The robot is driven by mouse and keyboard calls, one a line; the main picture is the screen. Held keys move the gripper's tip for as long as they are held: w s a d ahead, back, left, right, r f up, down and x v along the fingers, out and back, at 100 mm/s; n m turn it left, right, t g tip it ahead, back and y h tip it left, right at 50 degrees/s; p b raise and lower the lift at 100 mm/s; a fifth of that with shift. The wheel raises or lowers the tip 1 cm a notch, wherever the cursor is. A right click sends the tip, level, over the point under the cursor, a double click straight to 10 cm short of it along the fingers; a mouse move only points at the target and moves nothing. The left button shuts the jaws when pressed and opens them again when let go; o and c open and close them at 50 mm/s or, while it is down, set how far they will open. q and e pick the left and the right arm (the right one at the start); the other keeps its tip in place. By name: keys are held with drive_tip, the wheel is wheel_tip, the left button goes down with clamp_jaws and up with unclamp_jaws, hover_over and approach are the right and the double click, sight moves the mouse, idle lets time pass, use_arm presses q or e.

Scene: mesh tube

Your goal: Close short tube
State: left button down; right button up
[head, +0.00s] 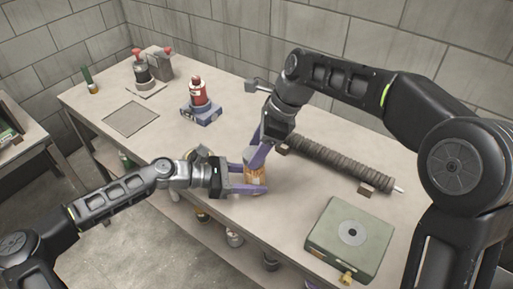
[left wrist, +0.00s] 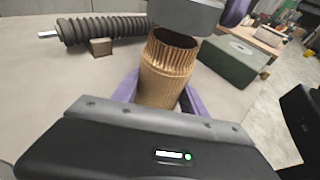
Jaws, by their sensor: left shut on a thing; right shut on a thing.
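The short tube (head: 257,173) is a copper-brown ribbed mesh tube standing upright near the table's front edge. It also shows in the left wrist view (left wrist: 168,68), with its top end open and dark inside. My left gripper (head: 247,178) is shut around the tube's sides, low down. My right gripper (head: 255,152) comes down from above with its purple fingers shut on a grey round cap (left wrist: 187,14). In the left wrist view the cap is just above the tube's mouth and slightly to the right, apart from the rim. The right fingertips are mostly hidden there.
A long dark ribbed tube (head: 340,164) lies on blocks behind and to the right. A green box (head: 330,255) with a round disc is at front right. A red canister (head: 198,92) on a blue base stands further back.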

drive_tip(key=shift+f, duration=0.85)
drive_tip(key=shift+f, duration=0.55)
idle(0.4)
drive_tip(key=m, duration=0.1)
drive_tip(key=m+t, duration=0.1)
drive_tip(key=m, duration=0.1)
drive_tip(key=m+t, duration=0.1)
drive_tip(key=m, duration=0.1)
drive_tip(key=shift+s+a+h, duration=0.15)
drive_tip(key=shift+s+h, duration=0.1)
drive_tip(key=shift+h, duration=0.15)
drive_tip(key=m+t+h, duration=0.1)
drive_tip(key=m, duration=0.3)
drive_tip(key=shift+m, duration=0.4)
drive_tip(key=o, duration=1.3)
drive_tip(key=shift+r, duration=2.3)
